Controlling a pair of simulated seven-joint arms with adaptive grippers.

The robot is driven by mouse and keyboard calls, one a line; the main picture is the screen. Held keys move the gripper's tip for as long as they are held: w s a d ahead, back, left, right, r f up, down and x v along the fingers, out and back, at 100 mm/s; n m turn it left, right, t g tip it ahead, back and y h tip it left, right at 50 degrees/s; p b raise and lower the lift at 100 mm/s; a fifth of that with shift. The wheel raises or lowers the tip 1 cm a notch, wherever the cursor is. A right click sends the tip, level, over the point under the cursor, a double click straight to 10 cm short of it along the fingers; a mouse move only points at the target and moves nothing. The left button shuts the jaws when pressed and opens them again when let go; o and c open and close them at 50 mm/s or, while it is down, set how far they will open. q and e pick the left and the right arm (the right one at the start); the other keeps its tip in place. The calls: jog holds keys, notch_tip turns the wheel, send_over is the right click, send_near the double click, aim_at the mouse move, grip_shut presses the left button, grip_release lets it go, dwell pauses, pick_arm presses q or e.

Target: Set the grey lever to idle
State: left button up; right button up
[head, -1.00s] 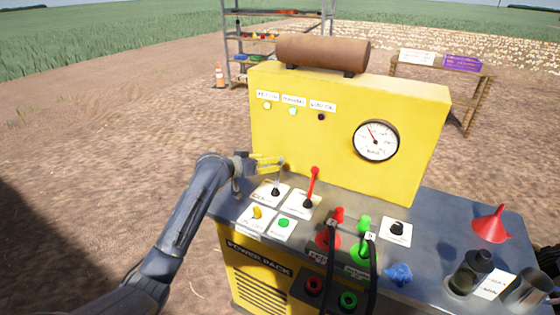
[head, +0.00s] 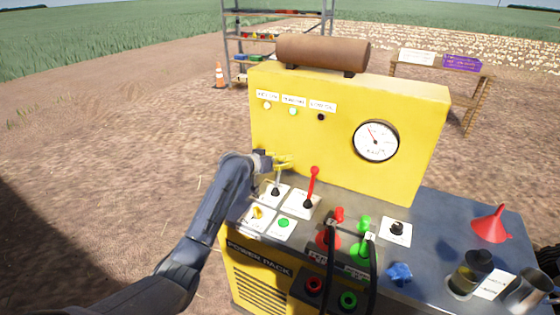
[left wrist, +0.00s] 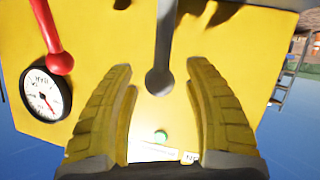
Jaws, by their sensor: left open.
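The grey lever (head: 277,181) stands on a white plate with a black base at the left of the power pack's top. My right gripper is not in view.
A red lever (head: 313,183) stands close to the right of the grey one. A yellow switch (head: 257,212) and green button (head: 284,223) lie in front. The yellow panel (head: 340,160) with a gauge (head: 376,141) rises behind. Red and green hose couplings stand further right.

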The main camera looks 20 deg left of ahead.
pick_arm(q)
grip_shut()
jog(key=shift+a+r, duration=0.1)
jog(key=shift+r, duration=0.05)
dwell(0.4)
jog(key=s+a+t, duration=0.1)
jog(key=s+t, duration=0.1)
jog(key=s, duration=0.5)
jog(key=shift+s+a+m+t+h, duration=0.25)
jog(key=shift+s+m+t+h, duration=0.05)
jog(key=shift+s+t+h, duration=0.1)
dwell(0.6)
jog(key=shift+c, duration=1.6)
grip_release()
jog(key=shift+s+a, duration=0.1)
jog(key=shift+s, duration=0.05)
jog(key=o, duration=0.3)
